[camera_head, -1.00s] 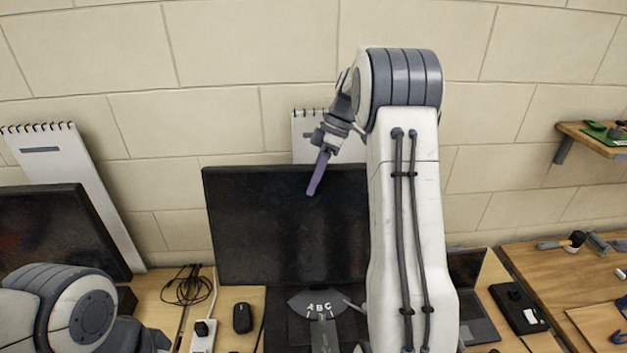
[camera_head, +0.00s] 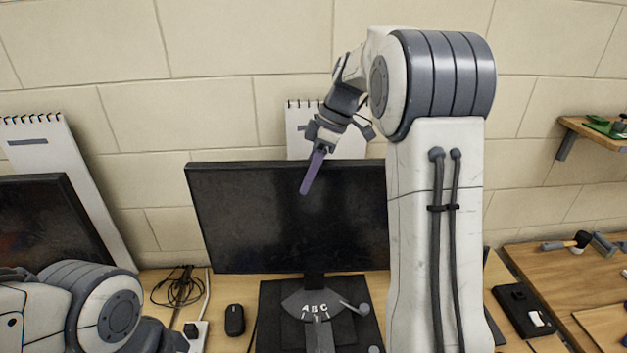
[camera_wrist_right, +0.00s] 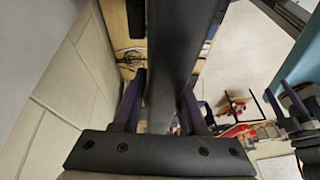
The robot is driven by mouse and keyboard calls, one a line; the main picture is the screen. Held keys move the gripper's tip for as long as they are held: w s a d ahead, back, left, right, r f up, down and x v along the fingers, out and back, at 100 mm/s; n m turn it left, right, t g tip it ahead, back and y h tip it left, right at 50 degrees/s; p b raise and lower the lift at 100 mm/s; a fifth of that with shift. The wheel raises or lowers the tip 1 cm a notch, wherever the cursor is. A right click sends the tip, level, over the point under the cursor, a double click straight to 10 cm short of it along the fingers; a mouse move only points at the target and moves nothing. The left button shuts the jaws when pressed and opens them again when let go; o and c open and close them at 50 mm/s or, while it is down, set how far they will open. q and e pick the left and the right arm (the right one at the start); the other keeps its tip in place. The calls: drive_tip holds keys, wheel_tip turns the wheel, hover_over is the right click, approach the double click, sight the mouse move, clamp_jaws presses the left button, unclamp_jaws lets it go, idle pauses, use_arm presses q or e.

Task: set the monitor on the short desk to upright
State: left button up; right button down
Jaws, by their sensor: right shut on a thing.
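The monitor (camera_head: 250,215), a wide black screen, stands on the desk in the middle of the head view. Its stand has a grey fan-shaped plate lettered A B C (camera_head: 312,306) below the screen. My right gripper (camera_head: 312,172) reaches over from above and is shut on the monitor's top edge; one purple finger shows in front of the screen. In the right wrist view the dark monitor edge (camera_wrist_right: 172,60) runs between both purple fingers. The screen's right part is hidden behind my right arm.
A second dark screen (camera_head: 45,215) and a notepad (camera_head: 75,175) stand at left. A mouse (camera_head: 234,320), coiled cable (camera_head: 178,288) and power strip (camera_head: 199,335) lie left of the stand. A wooden bench (camera_head: 560,265) with tools is at right, a wall behind.

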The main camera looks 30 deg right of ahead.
drive_tip(key=c, duration=0.6)
unclamp_jaws()
drive_tip(key=shift+s+a+f, duration=0.1)
drive_tip(key=shift+s+a, duration=0.05)
drive_tip(key=shift+s, duration=0.15)
drive_tip(key=shift+o, duration=0.2)
drive_tip(key=shift+w, duration=0.1)
drive_tip(key=v, duration=1)
drive_tip(key=shift+r+b, duration=0.2)
drive_tip(key=shift+b, duration=0.2)
